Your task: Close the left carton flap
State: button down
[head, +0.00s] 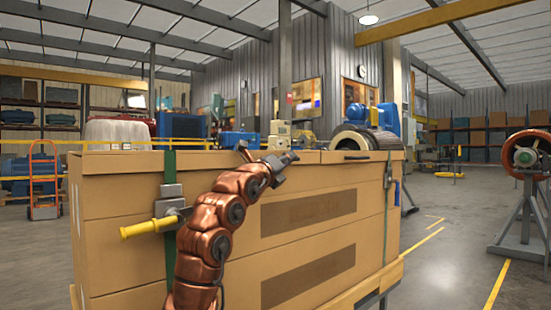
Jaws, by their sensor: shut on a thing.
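A large tan carton (130,195) with brown panels on its front fills the middle of the head view. Its left flap (110,153) shows as a thin, nearly level edge along the top left, seen almost edge-on. How far the flap stands open cannot be told from this angle. My gripper (268,160), at the end of my copper-coloured arm, is at the flap's front edge near its right end. It is shut on the flap edge; the contact itself is partly hidden by the fingers.
A green strap with a yellow-handled buckle (146,227) hangs on the carton's front left. A right top section (335,157) bears a dark handle. Machines show behind the carton. A rotor stand (525,190) is at the right, with clear floor between.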

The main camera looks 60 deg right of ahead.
jog(key=shift+w+d+f, duration=0.1)
jog(key=shift+f, duration=0.5)
jog(key=shift+f, duration=0.15)
jog(key=c, duration=1.2)
grip_release()
jog(key=shift+r, duration=0.2)
jog(key=shift+r, duration=4.95)
